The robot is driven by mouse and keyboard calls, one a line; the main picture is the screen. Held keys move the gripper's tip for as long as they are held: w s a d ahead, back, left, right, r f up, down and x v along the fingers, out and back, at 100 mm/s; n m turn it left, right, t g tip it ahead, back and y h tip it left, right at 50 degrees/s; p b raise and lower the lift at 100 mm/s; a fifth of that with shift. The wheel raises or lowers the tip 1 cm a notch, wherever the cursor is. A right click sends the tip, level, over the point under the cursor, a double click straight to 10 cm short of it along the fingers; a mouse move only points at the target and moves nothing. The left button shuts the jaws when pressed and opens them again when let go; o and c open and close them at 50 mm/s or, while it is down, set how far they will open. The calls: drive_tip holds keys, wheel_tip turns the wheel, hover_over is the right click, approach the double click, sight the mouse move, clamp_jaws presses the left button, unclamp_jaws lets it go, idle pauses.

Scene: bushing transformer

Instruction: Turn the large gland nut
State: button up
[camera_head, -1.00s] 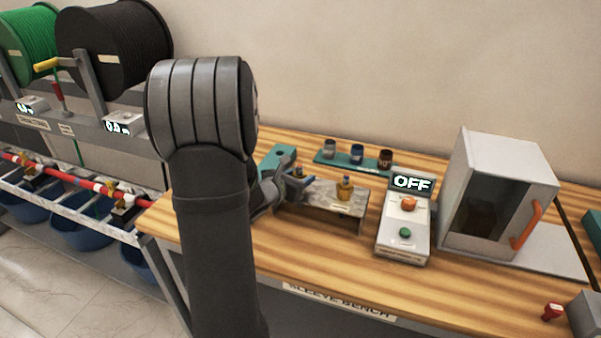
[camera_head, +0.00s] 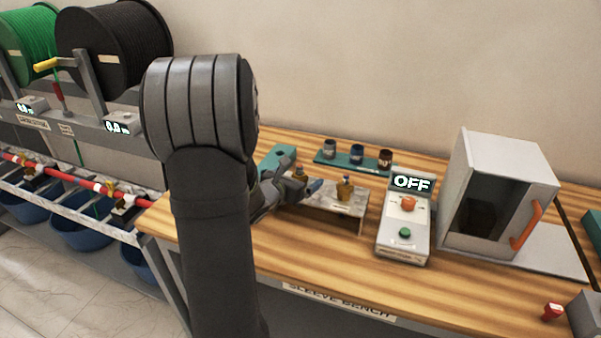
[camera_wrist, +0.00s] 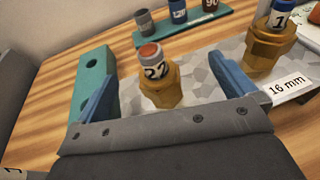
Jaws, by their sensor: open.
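Two brass gland nuts stand on a grey speckled stand (camera_head: 327,193) on the bench. In the wrist view, one gland nut (camera_wrist: 160,93) has a sleeve marked "22" with an orange-brown top. It stands upright between the blue fingers of my gripper (camera_wrist: 168,75), with a visible gap on both sides. The other gland nut (camera_wrist: 264,50), with a blue-banded sleeve, stands to the right outside the fingers, near a "16 mm" label (camera_wrist: 289,88).
A green block with holes (camera_wrist: 93,82) lies left of the gripper. A green rack (camera_head: 350,167) with several sleeves stands behind. Right of the stand are a control box (camera_head: 404,230) reading OFF and a grey oven-like box (camera_head: 500,190) with an orange handle.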

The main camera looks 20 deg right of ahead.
drive_tip(key=shift+v, duration=2.6)
drive_tip(key=shift+d, duration=0.1)
drive_tip(key=x, duration=0.5)
drive_tip(key=shift+w+d+f, duration=0.1)
drive_tip(key=shift+w+d, duration=0.2)
drive_tip(key=shift+m+g, duration=0.4)
drive_tip(key=shift+d, duration=0.1)
